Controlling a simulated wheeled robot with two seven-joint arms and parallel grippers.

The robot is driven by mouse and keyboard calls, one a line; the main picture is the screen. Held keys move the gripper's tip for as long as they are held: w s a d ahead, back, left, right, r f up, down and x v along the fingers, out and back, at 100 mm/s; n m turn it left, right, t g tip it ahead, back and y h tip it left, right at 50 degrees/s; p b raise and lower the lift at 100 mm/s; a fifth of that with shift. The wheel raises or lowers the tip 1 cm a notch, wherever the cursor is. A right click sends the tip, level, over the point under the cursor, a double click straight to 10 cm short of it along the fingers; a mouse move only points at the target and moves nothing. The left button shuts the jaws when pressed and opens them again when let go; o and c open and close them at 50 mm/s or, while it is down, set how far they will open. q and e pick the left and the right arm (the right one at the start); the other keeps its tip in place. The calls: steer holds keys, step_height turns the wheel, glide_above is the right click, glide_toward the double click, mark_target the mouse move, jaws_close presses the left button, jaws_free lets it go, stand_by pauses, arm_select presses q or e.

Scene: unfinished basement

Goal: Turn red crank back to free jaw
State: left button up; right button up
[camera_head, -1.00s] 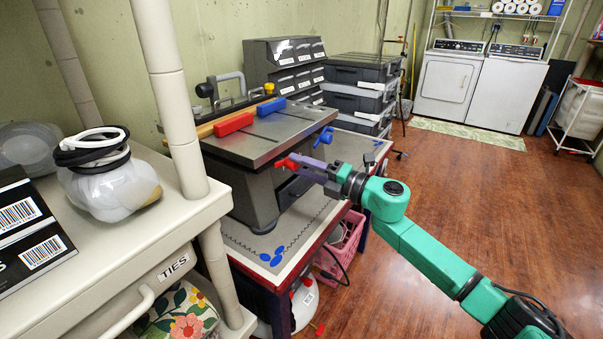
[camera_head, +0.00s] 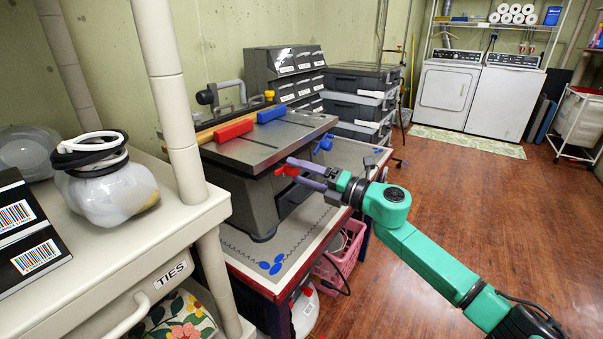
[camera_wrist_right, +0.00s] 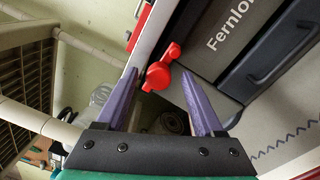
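The red crank (camera_head: 287,170) sticks out from the near right side of the grey bench machine (camera_head: 262,150), below its flat top. In the right wrist view the red crank (camera_wrist_right: 162,70) shows a rounded handle and a round knob. My right gripper (camera_head: 295,170), with purple fingers, is open at the crank. In the wrist view my right gripper (camera_wrist_right: 158,76) has the crank's handle between or just beyond its spread fingertips; contact cannot be told. A red block (camera_head: 233,129) and a blue block (camera_head: 271,114) sit on the machine top. I cannot tell which part is the jaw. My left gripper is not in view.
A blue knob (camera_head: 324,143) sits on the machine's side, near my right gripper. A beige shelf (camera_head: 110,240) with a post stands at left. Open wooden floor (camera_head: 470,190) lies at right.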

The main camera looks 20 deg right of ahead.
arm_select(q)
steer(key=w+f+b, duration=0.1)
steer(key=b, duration=0.1)
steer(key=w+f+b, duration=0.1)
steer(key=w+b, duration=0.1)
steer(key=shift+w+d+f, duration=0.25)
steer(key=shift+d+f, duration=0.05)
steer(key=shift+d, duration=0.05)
arm_select(e)
steer(key=v, duration=1.4)
steer(key=shift+s+d, duration=0.15)
steer(key=shift+s, duration=0.05)
steer(key=shift+d+f, duration=0.1)
steer(key=shift+f, duration=0.05)
